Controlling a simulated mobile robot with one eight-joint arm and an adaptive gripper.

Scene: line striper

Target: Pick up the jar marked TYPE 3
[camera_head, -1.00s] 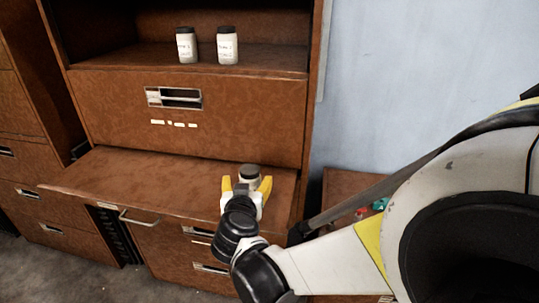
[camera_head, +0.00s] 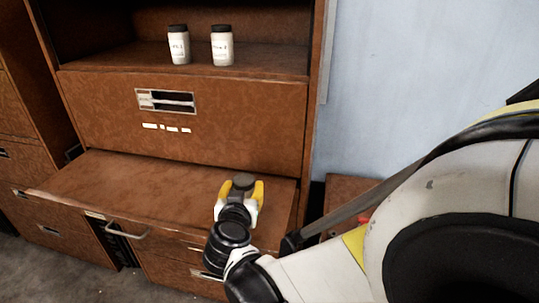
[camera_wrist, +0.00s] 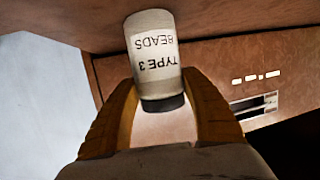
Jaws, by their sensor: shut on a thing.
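The jar marked TYPE 3 BEADS (camera_wrist: 155,55) shows upside down in the wrist view, a white jar with a dark lid. Its lid end sits between the two yellow fingers of my gripper (camera_wrist: 162,110). In the head view, my gripper (camera_head: 240,190) is shut on this jar, above the pulled-out shelf, and only the jar's dark lid (camera_head: 244,181) shows clearly. I cannot tell how far the jar is from the shelf surface.
Two white jars with dark lids, a left one (camera_head: 179,46) and a right one (camera_head: 222,46), stand on the upper shelf. The pulled-out shelf (camera_head: 110,183) is bare to the left of my gripper. A lower brown cabinet (camera_head: 345,190) stands at the right by the blue wall.

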